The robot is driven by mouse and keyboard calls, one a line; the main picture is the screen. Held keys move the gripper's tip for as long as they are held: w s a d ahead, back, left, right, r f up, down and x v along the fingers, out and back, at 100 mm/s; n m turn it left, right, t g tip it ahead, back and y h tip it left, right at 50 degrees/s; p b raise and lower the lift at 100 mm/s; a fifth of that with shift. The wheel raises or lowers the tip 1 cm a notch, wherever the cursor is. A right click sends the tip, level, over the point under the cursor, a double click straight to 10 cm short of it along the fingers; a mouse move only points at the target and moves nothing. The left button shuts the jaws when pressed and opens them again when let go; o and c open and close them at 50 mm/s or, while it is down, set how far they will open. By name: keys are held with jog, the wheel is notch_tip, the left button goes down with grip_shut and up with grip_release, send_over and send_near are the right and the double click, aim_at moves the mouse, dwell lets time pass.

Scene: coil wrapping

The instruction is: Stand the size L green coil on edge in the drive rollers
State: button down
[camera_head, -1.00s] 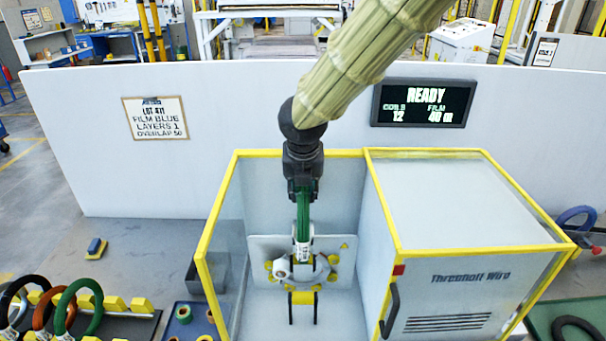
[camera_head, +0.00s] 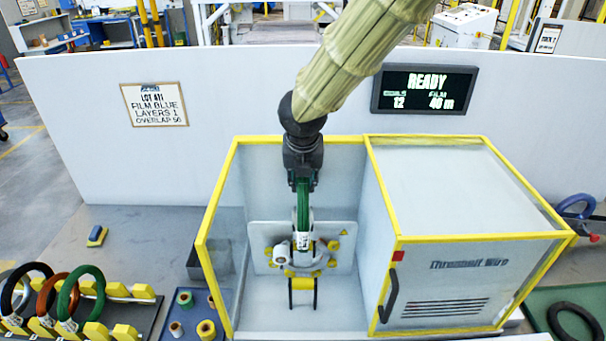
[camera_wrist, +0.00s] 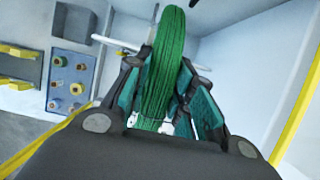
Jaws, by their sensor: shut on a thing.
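My gripper (camera_head: 302,185) is shut on the green coil (camera_head: 303,212), which hangs edge-on below it inside the open bay of the yellow-framed machine. In the wrist view the green coil (camera_wrist: 168,75) stands between the two fingers. A white tag shows on the coil's lower part. The drive rollers (camera_head: 302,280), with a yellow block and dark posts, sit below the coil at the bay's bottom. A ring-shaped head with a white spool (camera_head: 281,250) is around or just behind the coil's lower end. I cannot tell whether the coil touches the rollers.
Another green coil (camera_head: 99,292) stands in the rack at the left with an orange and a black one. A blue tray (camera_head: 222,300) holds several film rolls. The machine's closed housing (camera_head: 455,290) and handle stand right of the bay. A screen (camera_head: 424,90) reads READY.

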aim_at(303, 189)
jog(key=shift+f+b, duration=2.3)
jog(key=shift+f, duration=2.65)
jog(key=shift+f, duration=0.6)
jog(key=c, duration=1.1)
grip_release()
jog(key=v, duration=1.2)
jog(key=shift+r, duration=0.1)
